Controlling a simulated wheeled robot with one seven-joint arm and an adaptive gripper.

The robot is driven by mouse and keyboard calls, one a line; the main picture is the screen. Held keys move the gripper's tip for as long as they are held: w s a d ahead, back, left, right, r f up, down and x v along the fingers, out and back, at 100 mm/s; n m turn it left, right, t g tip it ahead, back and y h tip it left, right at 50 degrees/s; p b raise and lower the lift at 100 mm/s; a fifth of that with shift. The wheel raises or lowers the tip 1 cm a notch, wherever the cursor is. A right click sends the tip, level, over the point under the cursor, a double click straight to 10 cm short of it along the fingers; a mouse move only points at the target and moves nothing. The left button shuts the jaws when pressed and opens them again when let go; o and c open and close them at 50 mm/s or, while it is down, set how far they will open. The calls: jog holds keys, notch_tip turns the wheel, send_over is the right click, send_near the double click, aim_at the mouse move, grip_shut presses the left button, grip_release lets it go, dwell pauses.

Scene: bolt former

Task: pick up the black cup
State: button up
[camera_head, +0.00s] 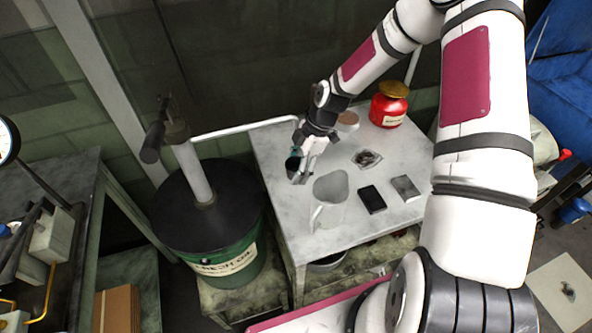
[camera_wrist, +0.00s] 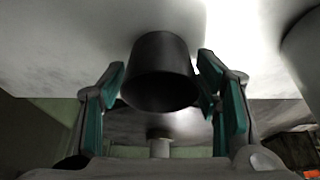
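The black cup (camera_wrist: 160,55) is between the two teal-padded fingers of my gripper (camera_wrist: 162,80) in the wrist view. Its wide dark end faces the camera. A finger is close on each side of it, with narrow gaps that suggest the fingers are open around it; contact is hard to judge. In the head view the cup (camera_head: 293,168) is small and dark at the left edge of the grey table (camera_head: 290,215). My gripper (camera_head: 303,151) reaches down over it and hides part of it.
A clear pitcher-like vessel (camera_head: 330,190), a black block (camera_head: 372,199) and a grey block (camera_head: 405,188) are right of the cup. A green drum (camera_head: 228,262) with a pump stands left.

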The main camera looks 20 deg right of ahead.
jog(key=c, duration=0.6)
